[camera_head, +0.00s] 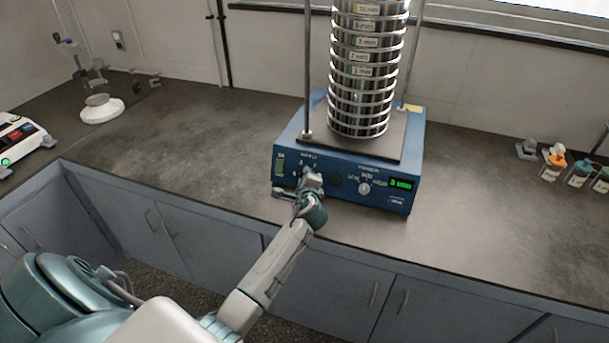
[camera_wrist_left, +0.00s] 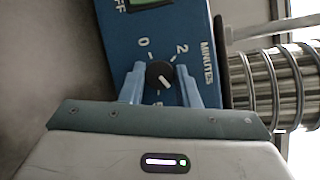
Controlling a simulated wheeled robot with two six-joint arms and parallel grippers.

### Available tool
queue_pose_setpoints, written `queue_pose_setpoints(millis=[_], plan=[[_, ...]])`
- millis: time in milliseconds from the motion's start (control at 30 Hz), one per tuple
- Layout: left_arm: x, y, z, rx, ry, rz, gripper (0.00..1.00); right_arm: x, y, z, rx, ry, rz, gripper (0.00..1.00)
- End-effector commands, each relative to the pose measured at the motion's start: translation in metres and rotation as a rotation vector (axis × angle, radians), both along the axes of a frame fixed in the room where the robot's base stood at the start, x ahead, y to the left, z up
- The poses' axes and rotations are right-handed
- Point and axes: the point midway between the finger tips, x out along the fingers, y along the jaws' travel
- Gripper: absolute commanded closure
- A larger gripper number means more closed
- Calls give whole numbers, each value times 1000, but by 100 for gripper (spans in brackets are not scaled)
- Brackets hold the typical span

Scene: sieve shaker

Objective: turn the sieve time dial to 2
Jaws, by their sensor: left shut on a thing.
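The sieve shaker (camera_head: 345,192) is a blue box on the bench with a tall stack of silver sieves (camera_head: 362,85) on top. Its time dial (camera_wrist_left: 159,74) is a small black knob, seen in the left wrist view with the labels 0, 2 and MINUTES around it. The knob has a white mark that appears to point toward the lower right in that view. My left gripper (camera_head: 309,180) reaches the front panel, and it also shows in the left wrist view (camera_wrist_left: 160,82). Its blue fingers are shut on the dial. The gripper hides most of the dial in the head view.
A second knob (camera_head: 364,188) and a green display (camera_head: 401,184) sit right on the panel. A balance (camera_head: 18,140) and a glass stand (camera_head: 101,108) are at left. Small bottles (camera_head: 553,163) stand at right.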

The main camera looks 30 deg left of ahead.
Motion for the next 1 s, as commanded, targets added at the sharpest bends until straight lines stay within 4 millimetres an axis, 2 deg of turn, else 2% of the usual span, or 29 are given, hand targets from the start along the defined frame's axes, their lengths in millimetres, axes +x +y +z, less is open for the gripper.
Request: queue_pose_setpoints(millis=[1000], plan=[[0, 3, 7, -881, -207, 334, 94, 1, 0, 78, 0, -2, 0, 64]])
